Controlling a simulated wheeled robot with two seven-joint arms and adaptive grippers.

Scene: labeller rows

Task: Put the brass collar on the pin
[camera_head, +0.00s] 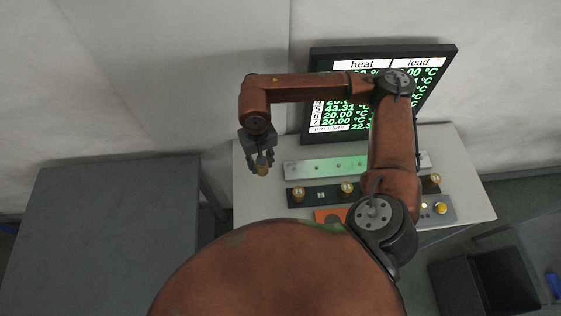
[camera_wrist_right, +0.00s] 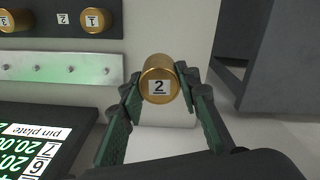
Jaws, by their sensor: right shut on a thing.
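My right gripper (camera_head: 261,163) is shut on a brass collar (camera_wrist_right: 160,84) labelled 2. It holds the collar in the air, just beyond the left end of the pin plate in the head view. The pin plate (camera_head: 298,169) is a pale strip with several small pins in a row, greenish in the middle. It also shows in the wrist view (camera_wrist_right: 60,76), left of the held collar. The pins that I can see carry no collar; my arm hides part of the plate's right side. My left gripper is not in view.
A dark rack (camera_head: 371,191) holds brass collars, including one labelled 1 (camera_wrist_right: 97,20); its place labelled 2 (camera_wrist_right: 62,18) is empty. A screen (camera_head: 435,65) stands behind. An orange panel (camera_head: 328,215) and a yellow button (camera_head: 440,208) are nearer. A grey table (camera_head: 100,220) is at left.

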